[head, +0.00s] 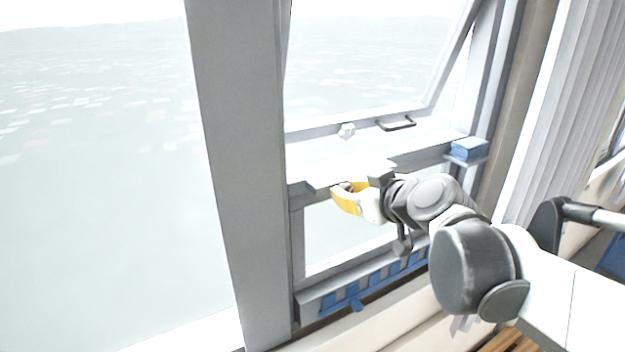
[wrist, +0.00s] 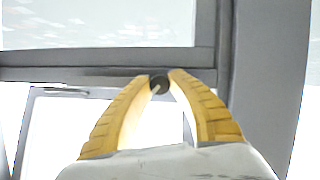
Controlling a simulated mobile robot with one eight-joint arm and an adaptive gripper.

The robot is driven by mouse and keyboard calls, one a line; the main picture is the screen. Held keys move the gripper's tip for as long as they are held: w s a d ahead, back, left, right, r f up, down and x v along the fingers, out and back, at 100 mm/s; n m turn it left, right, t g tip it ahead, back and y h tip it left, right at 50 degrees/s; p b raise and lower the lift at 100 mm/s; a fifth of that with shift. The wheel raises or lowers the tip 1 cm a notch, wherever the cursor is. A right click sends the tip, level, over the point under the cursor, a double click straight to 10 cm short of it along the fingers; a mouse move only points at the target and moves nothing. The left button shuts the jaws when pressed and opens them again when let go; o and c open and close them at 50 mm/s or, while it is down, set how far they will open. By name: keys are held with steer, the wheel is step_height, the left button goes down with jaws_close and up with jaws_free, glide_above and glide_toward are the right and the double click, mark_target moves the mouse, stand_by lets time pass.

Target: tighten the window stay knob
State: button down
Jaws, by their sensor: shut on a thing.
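My gripper (head: 347,190), with yellow fingers, is at the grey window frame just below the tilted-open upper sash. In the wrist view, the two fingertips (wrist: 162,76) close around a small dark round knob (wrist: 159,85) at the frame's crossbar. I take this as the window stay knob; the fingers are shut on it. In the head view, the fingers and wrist mostly hide it. How tight it is cannot be seen.
A pale round knob (head: 346,130) and a dark handle (head: 397,123) are on the open sash's lower rail. A blue stack (head: 468,149) sits on a small ledge to the right. A blue strip (head: 375,284) runs along the lower frame. The thick grey post (head: 240,170) stands left of my gripper.

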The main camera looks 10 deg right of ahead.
steer(key=m+y+b, duration=0.2)
steer(key=m, duration=0.1)
steer(key=shift+f+m+g+y, duration=0.1)
steer(key=shift+m+g+y, duration=0.2)
steer(key=shift+m+g, duration=0.1)
steer(key=shift+m+y+b, duration=0.8)
steer(key=shift+m+y, duration=0.1)
steer(key=shift+m, duration=0.4)
steer(key=c, duration=1.2)
jaws_free()
steer(key=shift+w, duration=0.1)
steer(key=v, duration=1.2)
